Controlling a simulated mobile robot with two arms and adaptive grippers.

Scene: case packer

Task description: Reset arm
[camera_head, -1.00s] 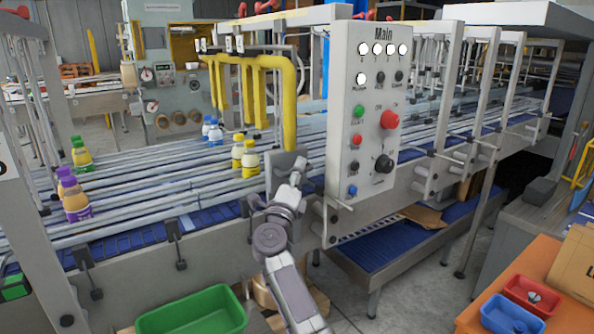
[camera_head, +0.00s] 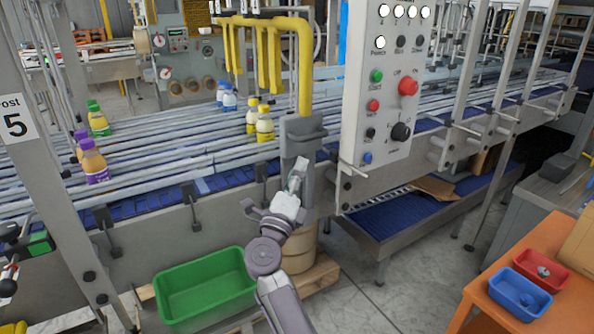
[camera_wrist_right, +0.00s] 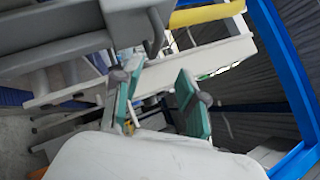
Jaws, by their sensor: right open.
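My right arm rises from the bottom of the head view. Its gripper (camera_head: 294,182) is in front of the conveyor's side, below a grey bracket (camera_head: 303,130) at the foot of the yellow pipe. In the right wrist view the two green-padded fingers (camera_wrist_right: 158,100) stand apart with nothing between them. The grey bracket (camera_wrist_right: 130,22) and part of the yellow pipe (camera_wrist_right: 205,12) show beyond the fingers. The control panel (camera_head: 385,85), with lit white lamps and coloured buttons, is right of the gripper.
Purple-, green-, yellow- and blue-capped bottles (camera_head: 94,162) stand on the conveyor lanes (camera_head: 190,150). A green bin (camera_head: 205,290) sits low at the left of my arm. An orange table (camera_head: 490,290) at the right holds a blue tray (camera_head: 520,293) and a red tray (camera_head: 543,270).

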